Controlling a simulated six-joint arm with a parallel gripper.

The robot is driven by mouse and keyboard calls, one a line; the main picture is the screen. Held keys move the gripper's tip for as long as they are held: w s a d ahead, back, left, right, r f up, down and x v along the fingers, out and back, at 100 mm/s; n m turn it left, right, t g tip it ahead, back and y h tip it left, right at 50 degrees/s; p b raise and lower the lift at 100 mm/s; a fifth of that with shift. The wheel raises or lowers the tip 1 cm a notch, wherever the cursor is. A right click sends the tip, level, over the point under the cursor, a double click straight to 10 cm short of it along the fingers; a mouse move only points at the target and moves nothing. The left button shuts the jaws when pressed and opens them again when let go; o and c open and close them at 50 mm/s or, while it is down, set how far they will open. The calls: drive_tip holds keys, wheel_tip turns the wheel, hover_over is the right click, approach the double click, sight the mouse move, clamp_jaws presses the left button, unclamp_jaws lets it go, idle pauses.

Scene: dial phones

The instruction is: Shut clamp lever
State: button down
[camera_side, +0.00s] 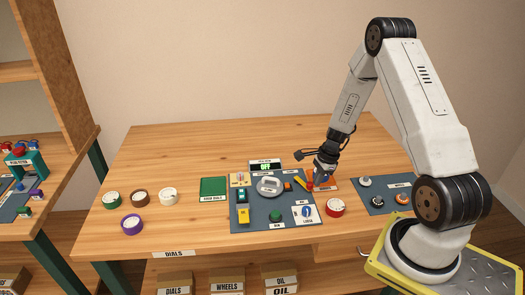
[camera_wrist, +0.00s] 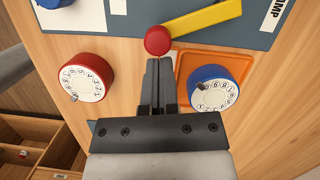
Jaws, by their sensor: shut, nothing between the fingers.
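The clamp lever is a yellow bar (camera_wrist: 205,21) with a round red knob (camera_wrist: 157,40) at its end. In the wrist view the bar slants up to the right across the edge of the blue-grey panel. In the side view the yellow bar (camera_side: 300,183) is at the panel's right side, by my gripper. My gripper (camera_wrist: 160,63) is shut and empty, its fingertips right at the red knob. I cannot tell whether they touch it. The gripper (camera_side: 316,182) hides part of this area in the side view.
A blue dial (camera_wrist: 218,88) sits on an orange tray (camera_wrist: 184,62) right of my fingers. A red dial (camera_wrist: 86,77) stands to their left. The panel (camera_side: 258,217) holds other fixtures. Several loose dials stand at the table's left, near a green square (camera_side: 213,187).

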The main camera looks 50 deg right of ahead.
drive_tip(key=shift+a+m, duration=0.25)
drive_tip(key=shift+m, duration=0.05)
drive_tip(key=shift+w+a+m+t+h, duration=0.2)
drive_tip(key=shift+a+m, duration=0.4)
drive_tip(key=shift+m, duration=0.25)
drive_tip(key=shift+w+a+m+t+h, duration=0.1)
drive_tip(key=shift+a+m+h, duration=0.1)
drive_tip(key=shift+a+m, duration=0.5)
drive_tip(key=m, duration=0.1)
drive_tip(key=w+a+m, duration=0.1)
drive_tip(key=m, duration=0.1)
drive_tip(key=a+m+h, duration=0.1)
drive_tip(key=shift+w+a+m+t, duration=0.1)
drive_tip(key=shift+w+m+t, duration=0.15)
drive_tip(key=shift+m+t, duration=0.1)
drive_tip(key=shift+d, duration=0.25)
drive_tip(key=shift+d, duration=0.6)
drive_tip(key=shift+s, duration=0.1)
